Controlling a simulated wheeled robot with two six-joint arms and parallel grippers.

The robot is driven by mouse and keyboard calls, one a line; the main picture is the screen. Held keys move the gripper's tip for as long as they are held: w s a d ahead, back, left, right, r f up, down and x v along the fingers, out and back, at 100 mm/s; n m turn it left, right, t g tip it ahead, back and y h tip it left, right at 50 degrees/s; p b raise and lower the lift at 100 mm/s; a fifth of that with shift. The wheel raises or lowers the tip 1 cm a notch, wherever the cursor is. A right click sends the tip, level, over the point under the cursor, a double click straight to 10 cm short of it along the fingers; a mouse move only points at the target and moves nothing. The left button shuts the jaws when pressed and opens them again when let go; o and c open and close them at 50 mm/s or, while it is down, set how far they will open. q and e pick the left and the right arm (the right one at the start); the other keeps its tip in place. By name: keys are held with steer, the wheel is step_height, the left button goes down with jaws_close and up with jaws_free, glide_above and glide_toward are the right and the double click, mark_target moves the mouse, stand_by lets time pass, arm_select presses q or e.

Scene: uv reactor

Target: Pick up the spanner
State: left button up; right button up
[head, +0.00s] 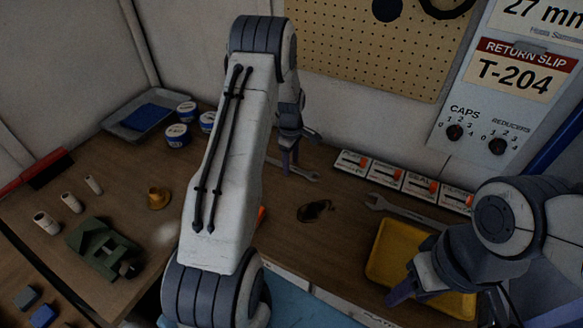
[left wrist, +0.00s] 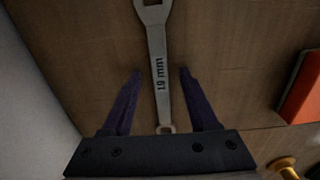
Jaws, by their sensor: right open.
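A grey spanner (head: 302,173) lies on the wooden bench below my left gripper (head: 288,160), partly hidden by my left arm. In the left wrist view this spanner (left wrist: 158,70) reads "19 mm" and runs lengthwise between the two purple fingers of the left gripper (left wrist: 160,75). The fingers are open, with a gap on each side of the shaft. A second, larger-looking spanner (head: 408,213) lies to the right, behind the yellow tray; its marking is unreadable. My right gripper (head: 403,292) is over the yellow tray's left side, apart from both spanners.
The yellow tray (head: 388,245) is at the right. A row of labelled switch blocks (head: 386,175) stands behind the second spanner. A dark small item (head: 316,210) lies mid-bench. A green vise (head: 103,248), brass part (head: 158,198) and blue-lidded tins (head: 178,135) are left.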

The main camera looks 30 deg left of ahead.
arm_select(q)
jaws_close()
